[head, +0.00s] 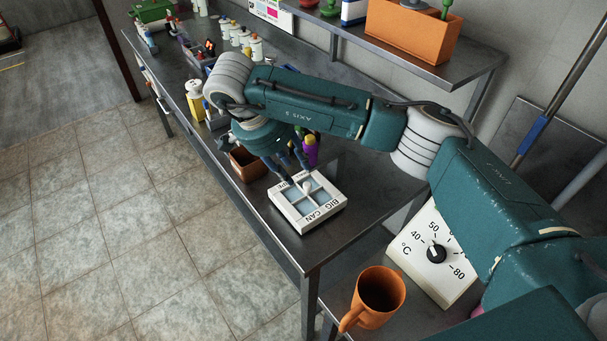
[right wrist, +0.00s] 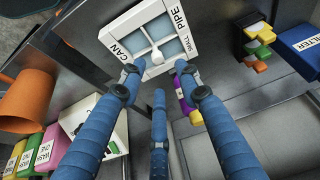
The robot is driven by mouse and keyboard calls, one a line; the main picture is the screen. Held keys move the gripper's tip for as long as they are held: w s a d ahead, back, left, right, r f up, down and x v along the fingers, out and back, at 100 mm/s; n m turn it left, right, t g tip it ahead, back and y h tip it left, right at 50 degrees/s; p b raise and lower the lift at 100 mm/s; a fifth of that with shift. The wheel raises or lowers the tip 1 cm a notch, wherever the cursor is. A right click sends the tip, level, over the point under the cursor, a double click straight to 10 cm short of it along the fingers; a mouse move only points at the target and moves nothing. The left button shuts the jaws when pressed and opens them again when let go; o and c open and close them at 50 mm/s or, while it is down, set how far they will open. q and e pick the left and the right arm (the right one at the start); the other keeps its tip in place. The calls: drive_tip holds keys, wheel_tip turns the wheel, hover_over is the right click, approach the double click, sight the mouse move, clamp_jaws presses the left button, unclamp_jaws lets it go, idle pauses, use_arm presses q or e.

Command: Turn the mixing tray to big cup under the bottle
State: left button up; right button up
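The mixing tray (head: 320,219) is a white square frame with blue compartments, lying on the metal bench. Its BIG CAN side faces the bench's front right corner in the head view. In the right wrist view its white rim (right wrist: 119,50) reads CAN on the left and SMALL and PIPE on the right. A white knob (right wrist: 151,60) stands at its middle. My right gripper (head: 289,173) is above the tray; its fingertips (right wrist: 157,75) are spread on either side of the knob, apparently not closed on it. A purple bottle (head: 311,151) stands behind the tray. My left gripper is out of view.
An orange mug (head: 376,297) and a white dial box (head: 425,260) sit on a lower surface at the front right. A brown open box (head: 248,164) is left of the tray. Several bottles crowd the far bench. A shelf with an orange planter (head: 411,31) overhangs the back.

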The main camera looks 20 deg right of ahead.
sight(305, 186)
drive_tip(key=f, duration=0.1)
drive_tip(key=d+f+p, duration=0.1)
drive_tip(key=f, duration=0.2)
drive_tip(key=shift+s+d+p, duration=0.3)
drive_tip(key=x, duration=0.3)
drive_tip(key=p+x, duration=0.1)
drive_tip(key=shift+w+f, duration=0.1)
drive_tip(key=shift+w, duration=0.2)
drive_tip(key=shift+d+f, duration=0.1)
drive_tip(key=shift+f, duration=0.2)
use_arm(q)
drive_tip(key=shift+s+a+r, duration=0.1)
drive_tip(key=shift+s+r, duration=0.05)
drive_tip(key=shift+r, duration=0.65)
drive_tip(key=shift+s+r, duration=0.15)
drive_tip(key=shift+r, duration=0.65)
use_arm(e)
drive_tip(key=shift+f, duration=0.25)
drive_tip(key=c, duration=0.7)
clamp_jaws()
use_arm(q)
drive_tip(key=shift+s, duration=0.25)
